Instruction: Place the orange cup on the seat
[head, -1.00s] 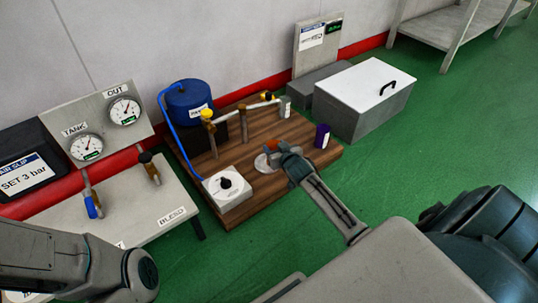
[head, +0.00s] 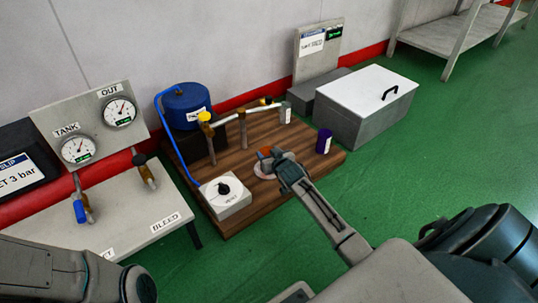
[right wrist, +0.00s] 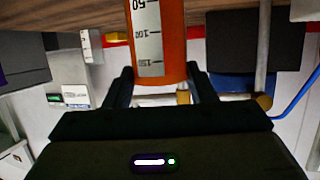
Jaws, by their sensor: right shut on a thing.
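The orange cup (head: 265,153) shows as a small orange patch at my right gripper's tip in the head view. In the right wrist view the cup (right wrist: 174,40) is large, with a white scale marked 50, 100 and 150, and appears upside down. My right gripper (head: 276,158) is shut on it; both fingers (right wrist: 160,82) flank the cup. The pale round seat (head: 262,171) is on the wooden board, just below the cup in the picture and partly hidden by the gripper. I cannot tell whether cup and seat touch. My left gripper is out of view.
A white-lidded box (head: 365,95) stands behind right. Green floor is clear in front.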

